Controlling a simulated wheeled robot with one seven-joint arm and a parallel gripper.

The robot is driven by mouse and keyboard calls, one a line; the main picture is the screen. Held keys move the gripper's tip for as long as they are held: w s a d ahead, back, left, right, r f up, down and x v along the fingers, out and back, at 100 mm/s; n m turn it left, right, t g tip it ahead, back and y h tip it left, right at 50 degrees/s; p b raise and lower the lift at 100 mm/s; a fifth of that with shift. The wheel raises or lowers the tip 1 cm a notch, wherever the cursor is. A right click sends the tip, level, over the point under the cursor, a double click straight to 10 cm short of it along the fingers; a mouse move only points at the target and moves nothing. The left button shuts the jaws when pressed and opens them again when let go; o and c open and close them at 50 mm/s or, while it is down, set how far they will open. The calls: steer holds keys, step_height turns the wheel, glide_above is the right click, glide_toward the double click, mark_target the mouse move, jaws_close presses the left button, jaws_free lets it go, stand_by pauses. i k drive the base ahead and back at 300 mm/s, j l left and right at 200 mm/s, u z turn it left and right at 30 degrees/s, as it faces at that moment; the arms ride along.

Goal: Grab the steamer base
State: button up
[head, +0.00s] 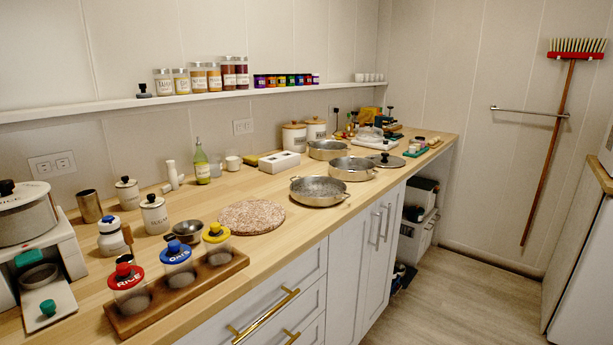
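Three shallow steel pans stand on the wooden counter in the head view. The nearest pan (320,200) has two side handles and sits close to the front edge. A second pan (353,175) stands just behind it to the right. A third pan (328,155) is farther back, near the wall. A round lid with a dark knob (386,160) lies to the right of the second pan. The steamer base may be one of these pans, but I cannot tell which. My gripper is not in view.
A round speckled stone board (252,217) lies left of the nearest pan. Jars with red, blue and yellow lids stand on a wooden tray (150,318) at the front. Brass-handled drawers (262,300) are below the counter. The floor (470,300) on the right is clear.

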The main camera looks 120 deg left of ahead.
mark_target(347, 169)
steer(key=u, duration=3.8)
steer(key=i+l+u, duration=0.15)
steer(key=i, duration=0.05)
